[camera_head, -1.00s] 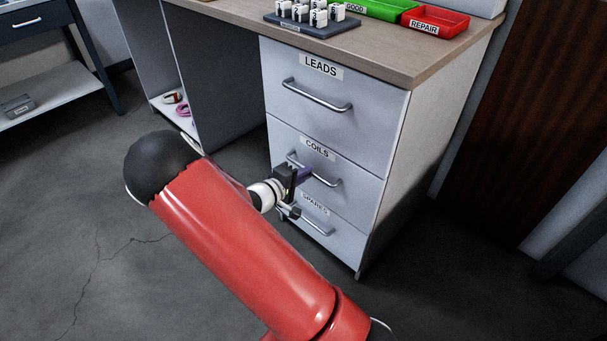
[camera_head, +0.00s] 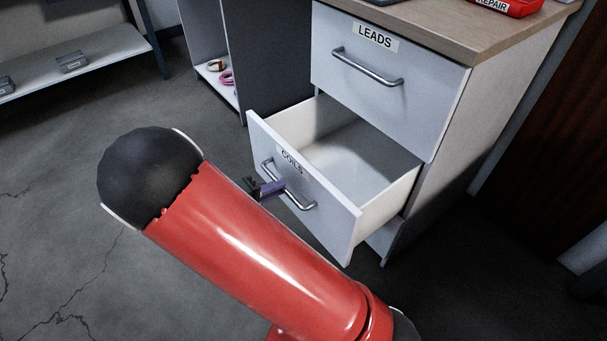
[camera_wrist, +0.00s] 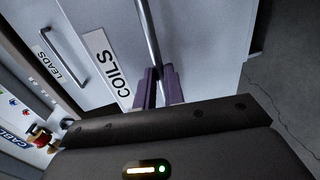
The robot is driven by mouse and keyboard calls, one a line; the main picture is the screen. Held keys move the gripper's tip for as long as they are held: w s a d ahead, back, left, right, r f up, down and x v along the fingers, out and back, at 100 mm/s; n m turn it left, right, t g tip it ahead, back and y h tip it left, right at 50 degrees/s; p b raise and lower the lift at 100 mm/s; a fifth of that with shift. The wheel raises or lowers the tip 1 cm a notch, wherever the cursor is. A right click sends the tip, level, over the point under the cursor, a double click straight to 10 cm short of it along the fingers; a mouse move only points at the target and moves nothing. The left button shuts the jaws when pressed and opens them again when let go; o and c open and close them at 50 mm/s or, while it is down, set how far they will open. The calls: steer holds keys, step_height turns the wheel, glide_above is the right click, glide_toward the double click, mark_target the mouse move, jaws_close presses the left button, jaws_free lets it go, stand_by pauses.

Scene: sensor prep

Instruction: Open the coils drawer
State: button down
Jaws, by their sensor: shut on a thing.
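The coils drawer (camera_head: 340,224) is the middle drawer of the white cabinet and stands well out from it. Its inside (camera_head: 355,150) looks empty where it shows. Its metal bar handle (camera_head: 300,203) is on the front, below the COILS label. My gripper (camera_head: 273,188) is shut on that handle with its purple fingertips; my red arm hides part of it. In the wrist view the fingertips (camera_wrist: 158,87) close around the handle bar (camera_wrist: 148,35), beside the COILS label (camera_wrist: 108,68).
The leads drawer (camera_head: 350,90) above is closed. The drawer below is mostly hidden. A red REPAIR tray (camera_head: 510,8) sits on the worktop (camera_head: 440,20). Open shelving (camera_head: 215,60) with coiled items stands at the left. The floor (camera_head: 60,200) on the left is clear.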

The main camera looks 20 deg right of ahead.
steer(key=f+v, duration=0.1)
steer(key=v, duration=0.7)
steer(key=shift+f, duration=0.4)
steer(key=shift+a, duration=0.15)
steer(key=c, duration=1.5)
jaws_free()
steer(key=v, duration=0.7)
steer(key=shift+a+b, duration=0.35)
steer(key=shift+s, duration=0.1)
